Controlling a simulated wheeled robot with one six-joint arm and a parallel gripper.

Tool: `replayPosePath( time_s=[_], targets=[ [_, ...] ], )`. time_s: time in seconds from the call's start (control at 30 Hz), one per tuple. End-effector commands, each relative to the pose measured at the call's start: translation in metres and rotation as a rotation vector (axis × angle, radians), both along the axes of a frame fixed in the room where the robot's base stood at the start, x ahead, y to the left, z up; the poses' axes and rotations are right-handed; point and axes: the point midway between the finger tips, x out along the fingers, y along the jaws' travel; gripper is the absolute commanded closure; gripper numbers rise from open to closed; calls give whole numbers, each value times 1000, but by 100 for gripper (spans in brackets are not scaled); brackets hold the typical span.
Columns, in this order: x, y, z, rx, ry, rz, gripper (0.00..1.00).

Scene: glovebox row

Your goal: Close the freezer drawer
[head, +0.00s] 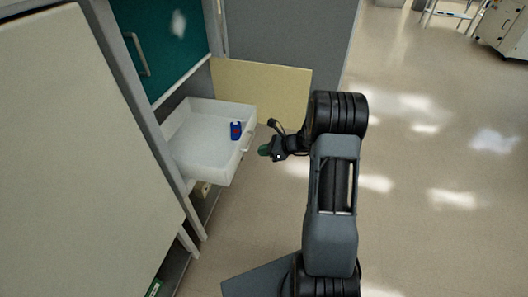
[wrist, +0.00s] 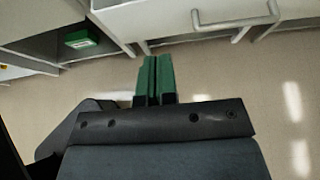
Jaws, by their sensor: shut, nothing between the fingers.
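The freezer drawer (head: 205,145) is a white open-topped drawer, pulled out from the cabinet in the head view. A blue can-like object with a red mark (head: 236,131) is in it, near its front right corner. The drawer's front and pale handle (wrist: 236,22) show at the top of the wrist view. My gripper (head: 264,150) is just right of the drawer front, apart from it. In the wrist view its green fingers (wrist: 155,75) are together and empty, pointing toward the drawer's lower edge, left of the handle.
A teal door (head: 165,45) with a handle is above the drawer. A cream panel (head: 270,90) stands behind it, and a large pale panel (head: 75,150) is at left. A green box (wrist: 82,38) lies in a lower compartment. The floor at right (head: 440,190) is clear.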

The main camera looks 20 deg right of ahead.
Motion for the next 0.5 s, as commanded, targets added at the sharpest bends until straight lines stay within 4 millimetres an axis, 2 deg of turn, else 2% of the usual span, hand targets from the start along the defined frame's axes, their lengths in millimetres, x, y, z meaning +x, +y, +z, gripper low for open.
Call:
replayPosePath(
  time_s=[0.1,0.33,0.5],
  targets=[
    [12,19,-15,0,2,5,100],
    [33,47,-34,-1,0,5,100],
    [45,65,-33,-2,-1,5,100]
  ],
)
